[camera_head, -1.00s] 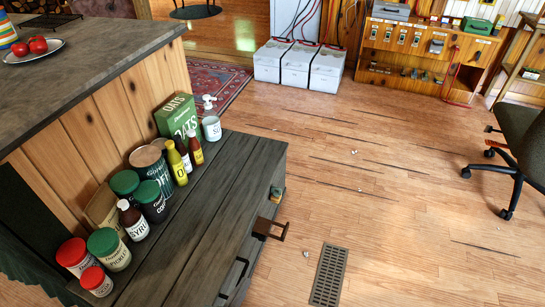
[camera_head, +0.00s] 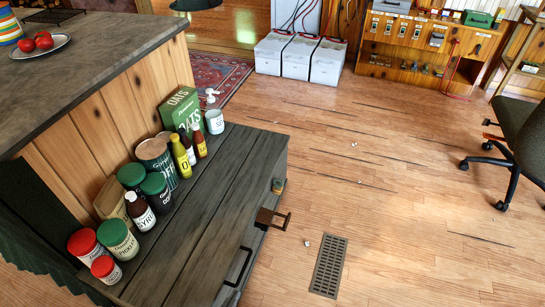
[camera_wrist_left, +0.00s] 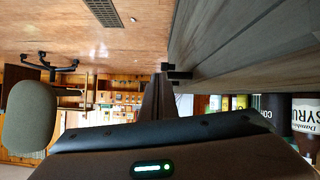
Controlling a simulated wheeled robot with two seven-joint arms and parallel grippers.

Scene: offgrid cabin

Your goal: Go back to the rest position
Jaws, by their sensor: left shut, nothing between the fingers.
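My left gripper (camera_wrist_left: 159,80) shows in the left wrist view, its two fingers together, shut and empty. Its dark housing with a green light fills the bottom of that view. The fingers are close to the edge of the dark wooden cabinet (camera_wrist_left: 240,50) in that picture; I cannot tell whether they touch it. My right gripper is out of sight.
The grey plank cabinet (camera_head: 215,190) bears jars, bottles and an oats box (camera_head: 180,108). A handle (camera_head: 240,265) and brown bracket (camera_head: 272,218) stick out of its front. A counter (camera_head: 95,50) stands left, a chair (camera_head: 520,135) right.

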